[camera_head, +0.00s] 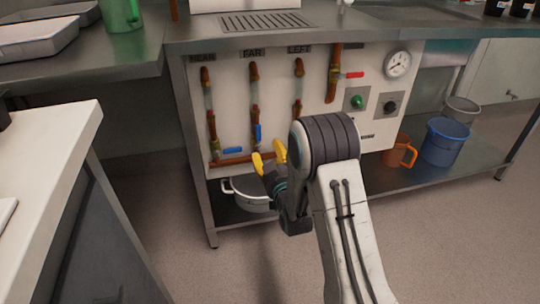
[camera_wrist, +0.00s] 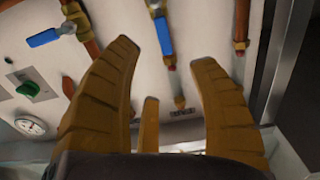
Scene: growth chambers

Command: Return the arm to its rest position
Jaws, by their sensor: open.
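My gripper (camera_head: 268,157) is at the end of my raised arm, in front of the lower part of the pipe panel (camera_head: 225,110). Its yellow fingers are spread with nothing between them. In the wrist view the gripper (camera_wrist: 163,55) is open too, its fingers pointing towards the panel. I cannot tell the exact gap between the fingertips and the panel. My forearm hides part of the panel's lower right.
The panel has copper pipes, an upright blue handle (camera_head: 258,133), a level blue handle (camera_head: 232,150), a red handle (camera_head: 352,75) and a gauge (camera_head: 397,64). A pot (camera_head: 248,196) and blue bucket (camera_head: 443,141) stand on the lower shelf. A white-topped counter (camera_head: 45,165) is at left.

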